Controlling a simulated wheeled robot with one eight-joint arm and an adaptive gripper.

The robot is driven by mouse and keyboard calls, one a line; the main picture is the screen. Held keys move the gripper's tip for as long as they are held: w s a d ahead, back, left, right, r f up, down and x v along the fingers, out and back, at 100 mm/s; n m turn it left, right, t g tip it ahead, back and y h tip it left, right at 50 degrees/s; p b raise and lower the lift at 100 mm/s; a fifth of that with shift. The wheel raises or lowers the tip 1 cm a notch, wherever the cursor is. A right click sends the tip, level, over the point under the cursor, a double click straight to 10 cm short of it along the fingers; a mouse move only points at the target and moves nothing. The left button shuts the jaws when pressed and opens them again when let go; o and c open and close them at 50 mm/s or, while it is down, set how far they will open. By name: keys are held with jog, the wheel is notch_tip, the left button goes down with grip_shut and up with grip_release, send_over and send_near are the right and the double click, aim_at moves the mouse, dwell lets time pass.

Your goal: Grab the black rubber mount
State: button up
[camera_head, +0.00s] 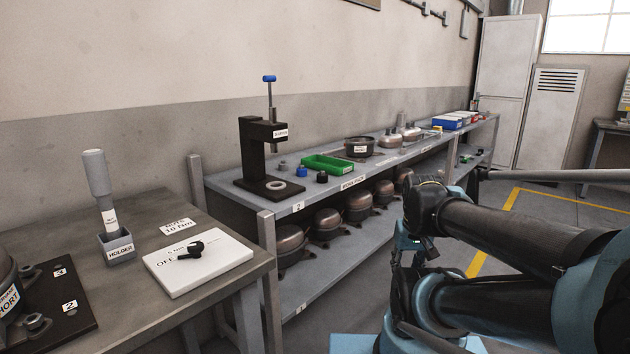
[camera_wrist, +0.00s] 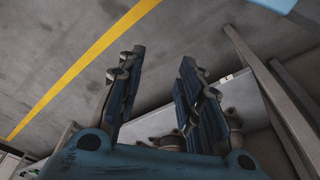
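A small black piece (camera_head: 322,177), which looks like the black rubber mount, stands on the long grey shelf's top (camera_head: 228,183). It is just in front of the green tray (camera_head: 327,164) and right of a small blue piece (camera_head: 302,172). A small grey piece (camera_head: 283,165) stands further left. My gripper (camera_wrist: 162,60) is open and empty in the wrist view, its blue-padded fingers apart over the floor. The black piece does not show in the wrist view. In the head view my arm is at the right, well away from the black piece.
A black press (camera_head: 252,150) with a blue knob stands left of the small pieces. Several compressors (camera_head: 328,222) sit on the lower shelf. A workbench (camera_head: 150,210) with a holder (camera_head: 116,250) and white board (camera_head: 198,262) is at front left. The floor at right is clear.

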jog(key=shift+o, duration=0.6)
jog(key=shift+d, duration=0.1)
jog(key=o, duration=0.5)
jog(key=shift+s+r, duration=0.25)
jog(key=shift+r, duration=0.05)
notch_tip(320, 180, up, 28)
jog(key=m+y, duration=0.4)
jog(key=m, duration=2.2)
send_over(322, 174)
jog(key=s+d, duration=0.4)
jog(key=d, duration=0.1)
jog(key=shift+t+h, duration=0.3)
jog(key=x, duration=1.6)
jog(key=shift+s+a+f, duration=0.1)
jog(key=shift+s+f, duration=0.1)
jog(key=shift+f, duration=0.25)
